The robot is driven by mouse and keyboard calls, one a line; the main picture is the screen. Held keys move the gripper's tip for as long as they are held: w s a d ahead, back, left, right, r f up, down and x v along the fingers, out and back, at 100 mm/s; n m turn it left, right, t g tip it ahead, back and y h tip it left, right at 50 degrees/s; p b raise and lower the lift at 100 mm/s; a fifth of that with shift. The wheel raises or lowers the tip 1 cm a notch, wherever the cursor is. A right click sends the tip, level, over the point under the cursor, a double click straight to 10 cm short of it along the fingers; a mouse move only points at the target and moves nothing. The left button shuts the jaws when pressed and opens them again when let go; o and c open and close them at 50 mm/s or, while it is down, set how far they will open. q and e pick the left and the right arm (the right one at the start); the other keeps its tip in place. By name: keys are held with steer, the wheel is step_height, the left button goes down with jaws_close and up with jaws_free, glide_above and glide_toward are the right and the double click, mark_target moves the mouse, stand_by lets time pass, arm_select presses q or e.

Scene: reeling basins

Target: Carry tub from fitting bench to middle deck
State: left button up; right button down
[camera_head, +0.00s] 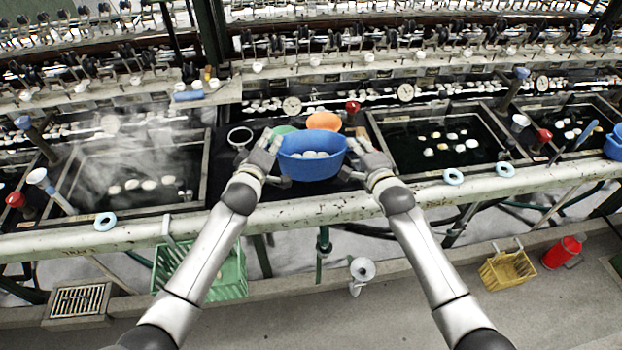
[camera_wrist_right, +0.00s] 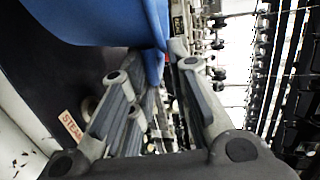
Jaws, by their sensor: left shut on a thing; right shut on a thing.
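A blue tub (camera_head: 312,167) with several white cocoons in it is between my two grippers over the dark middle deck (camera_head: 318,194). My left gripper (camera_head: 270,150) is shut on the tub's left side. My right gripper (camera_head: 357,152) is shut on the tub's right side. In the right wrist view the blue tub wall (camera_wrist_right: 110,18) fills the top left, at the fingers (camera_wrist_right: 165,60) of my right gripper. The tub looks about level. Its underside is hidden, so I cannot tell whether it touches the deck.
An orange bowl (camera_head: 324,121), a green bowl (camera_head: 284,131) and a red-topped item (camera_head: 352,107) are behind the tub. Water basins lie left (camera_head: 130,170) and right (camera_head: 440,140). A green crate (camera_head: 222,275) and yellow basket (camera_head: 507,268) are on the floor below.

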arm_select(q)
steer(key=shift+s+d+r, duration=0.1)
steer(key=shift+d+r, duration=0.25)
steer(key=shift+r, duration=0.05)
arm_select(e)
steer(key=shift+s+a+r, duration=0.15)
steer(key=shift+a+r, duration=0.15)
steer(key=shift+a, duration=0.1)
arm_select(q)
steer(key=shift+f, duration=0.2)
arm_select(e)
steer(key=shift+f, duration=0.2)
